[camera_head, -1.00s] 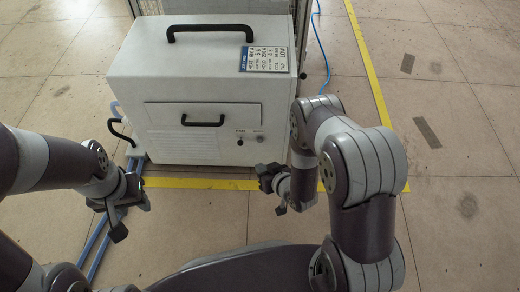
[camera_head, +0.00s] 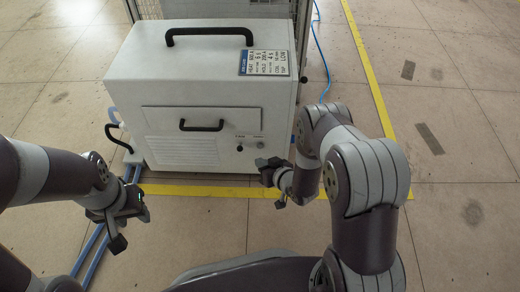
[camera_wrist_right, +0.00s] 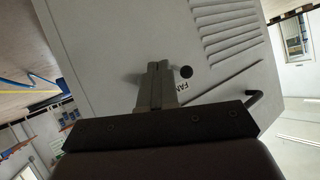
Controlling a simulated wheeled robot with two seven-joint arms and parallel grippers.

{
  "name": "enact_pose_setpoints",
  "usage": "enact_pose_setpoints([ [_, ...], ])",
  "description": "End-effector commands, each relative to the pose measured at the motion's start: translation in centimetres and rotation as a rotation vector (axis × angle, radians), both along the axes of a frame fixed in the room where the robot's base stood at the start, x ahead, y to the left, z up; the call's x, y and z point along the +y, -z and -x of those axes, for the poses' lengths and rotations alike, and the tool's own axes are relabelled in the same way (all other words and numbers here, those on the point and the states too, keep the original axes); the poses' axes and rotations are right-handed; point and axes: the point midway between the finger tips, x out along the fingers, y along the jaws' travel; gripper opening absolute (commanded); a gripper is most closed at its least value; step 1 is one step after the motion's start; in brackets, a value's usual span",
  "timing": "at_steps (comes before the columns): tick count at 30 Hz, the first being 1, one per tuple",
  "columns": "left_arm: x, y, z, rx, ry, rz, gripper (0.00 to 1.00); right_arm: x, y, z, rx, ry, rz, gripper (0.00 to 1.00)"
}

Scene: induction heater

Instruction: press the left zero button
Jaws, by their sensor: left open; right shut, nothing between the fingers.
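The heater is a white cabinet (camera_head: 215,80). Low on the right of its front, in the head view, are a small dark round button (camera_head: 239,148) and a second small round control (camera_head: 260,145), with tiny print above that I cannot read. In the right wrist view a dark round knob (camera_wrist_right: 187,72) stands beside a label starting "FAN". My right gripper (camera_head: 270,182) is shut and empty in front of the cabinet's lower right; its fingertips (camera_wrist_right: 159,66) point at the front panel, left of that knob. Contact cannot be told. My left gripper (camera_head: 122,225) is open and empty, lower left.
A black drawer handle (camera_head: 201,126) sticks out from the cabinet front, and another black handle (camera_head: 209,36) is on top. Blue tubes run on the floor at left. Open floor lies to the right past yellow tape (camera_head: 370,75).

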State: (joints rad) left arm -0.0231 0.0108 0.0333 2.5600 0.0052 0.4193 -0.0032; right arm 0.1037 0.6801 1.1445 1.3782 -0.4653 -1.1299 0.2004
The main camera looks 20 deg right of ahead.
Motion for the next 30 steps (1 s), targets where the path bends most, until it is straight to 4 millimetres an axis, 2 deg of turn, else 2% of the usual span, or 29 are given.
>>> enact_pose_setpoints([
  [4, 0.0, 0.5, 0.0, 0.0, 0.0, 0.0, 0.43, -0.4, 0.1, -1.5, 0.0, 0.0, 0.0, 0.0],
  [9, 0.0, 0.6, 0.0, 0.0, 0.0, 0.0, 0.43, -0.6, 0.0, -2.2, 0.001, 0.0, 0.0, 0.0],
  [30, 0.0, 0.6, 0.0, 0.0, 0.0, 0.0, 0.43, -0.7, 0.0, -2.3, 0.001, 0.0, 0.0, 0.0],
])
